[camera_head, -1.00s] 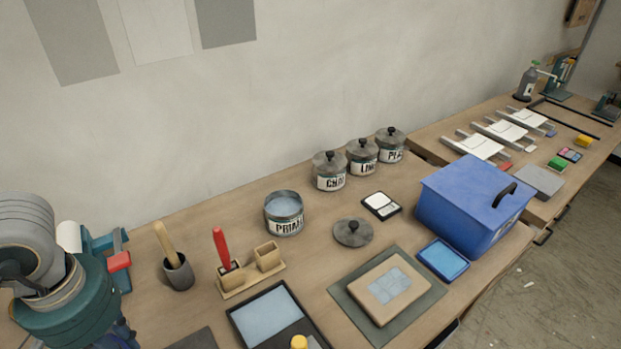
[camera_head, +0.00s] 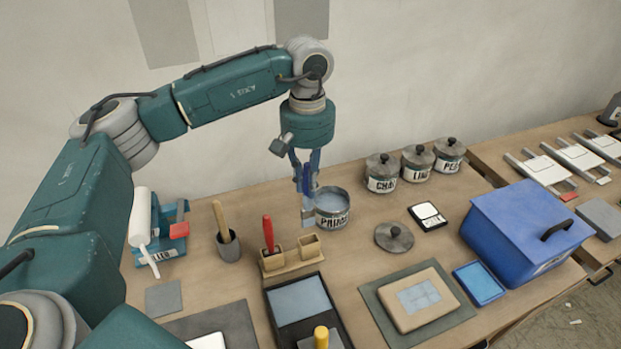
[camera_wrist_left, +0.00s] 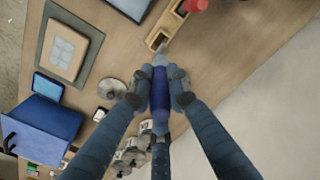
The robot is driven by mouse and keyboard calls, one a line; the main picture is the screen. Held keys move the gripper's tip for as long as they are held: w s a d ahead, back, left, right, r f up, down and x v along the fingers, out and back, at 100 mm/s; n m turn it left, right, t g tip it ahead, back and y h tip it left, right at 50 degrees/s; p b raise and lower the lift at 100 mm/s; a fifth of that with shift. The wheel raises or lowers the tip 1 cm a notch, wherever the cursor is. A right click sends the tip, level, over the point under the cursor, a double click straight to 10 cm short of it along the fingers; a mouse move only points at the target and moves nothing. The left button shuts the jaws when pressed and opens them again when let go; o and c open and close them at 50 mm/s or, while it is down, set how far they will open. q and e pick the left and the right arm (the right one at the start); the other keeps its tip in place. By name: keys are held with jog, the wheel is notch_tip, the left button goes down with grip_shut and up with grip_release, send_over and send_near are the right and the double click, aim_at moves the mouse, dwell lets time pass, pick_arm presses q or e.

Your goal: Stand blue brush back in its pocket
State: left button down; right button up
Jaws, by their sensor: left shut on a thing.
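My left gripper (camera_head: 306,168) is shut on the blue brush (camera_head: 306,182), which it holds with the handle up and the pale bristle end down. In the left wrist view the gripper (camera_wrist_left: 160,88) has its fingers on both sides of the blue handle (camera_wrist_left: 160,100). The brush is above the table, just behind the wooden holder (camera_head: 290,262) and beside the primer tin. The holder has two pockets: the left one holds a red brush (camera_head: 268,234), the right pocket (camera_head: 309,245) looks empty. My right gripper is out of view.
The open primer tin (camera_head: 333,219) stands close to the brush. A dark cup with a wooden-handled tool (camera_head: 228,246) stands left of the holder, a paint tray (camera_head: 299,301) in front. Lidded tins (camera_head: 382,184) and a blue box (camera_head: 524,235) are further right.

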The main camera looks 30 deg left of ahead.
aim_at(309, 209)
pick_arm(q)
jog(key=shift+d+f+b, duration=0.1)
jog(key=shift+f+b, duration=0.45)
jog(key=shift+f, duration=0.55)
notch_tip(309, 209, down, 2)
jog(key=shift+b, duration=0.55)
notch_tip(309, 209, down, 4)
jog(key=b, duration=0.3)
jog(key=shift+f+b, duration=0.3)
jog(key=shift+f, duration=0.05)
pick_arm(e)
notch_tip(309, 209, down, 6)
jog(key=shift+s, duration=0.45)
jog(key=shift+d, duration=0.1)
pick_arm(q)
jog(key=shift+f+b, duration=0.6)
jog(key=shift+f, duration=0.2)
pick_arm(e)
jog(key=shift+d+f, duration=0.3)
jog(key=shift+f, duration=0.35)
pick_arm(q)
jog(key=shift+f+b, duration=0.55)
jog(key=shift+f, duration=0.1)
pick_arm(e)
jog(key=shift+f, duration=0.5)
pick_arm(q)
jog(key=c, duration=1.1)
grip_release()
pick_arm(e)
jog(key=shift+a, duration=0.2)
